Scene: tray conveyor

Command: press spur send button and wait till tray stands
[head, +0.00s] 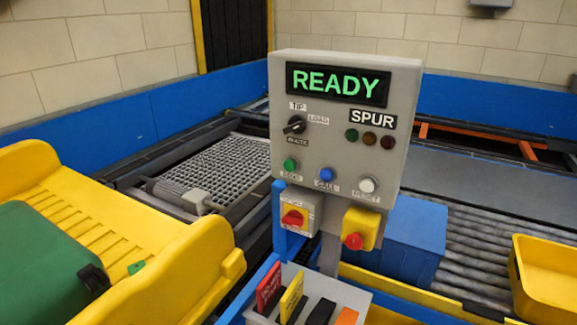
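The grey control box (341,135) marked SPUR stands in the middle of the head view. Its display (337,84) reads READY in green. The green send button (290,165) is at the lower left of the panel, left of the blue call button (326,175) and the pale reset button (367,185). A large yellow tray (190,265) is at the left, partly cut off, with a green case (45,265) with a black handle lying in it. Neither of my grippers is in view.
A selector knob (294,125) and several small lamps sit on the panel. Below hang a red-knobbed switch (293,218) and a yellow switch box (360,228). A card holder (318,302) stands in front. A yellow bin (545,280) is at right; blue barriers (120,130) stand behind.

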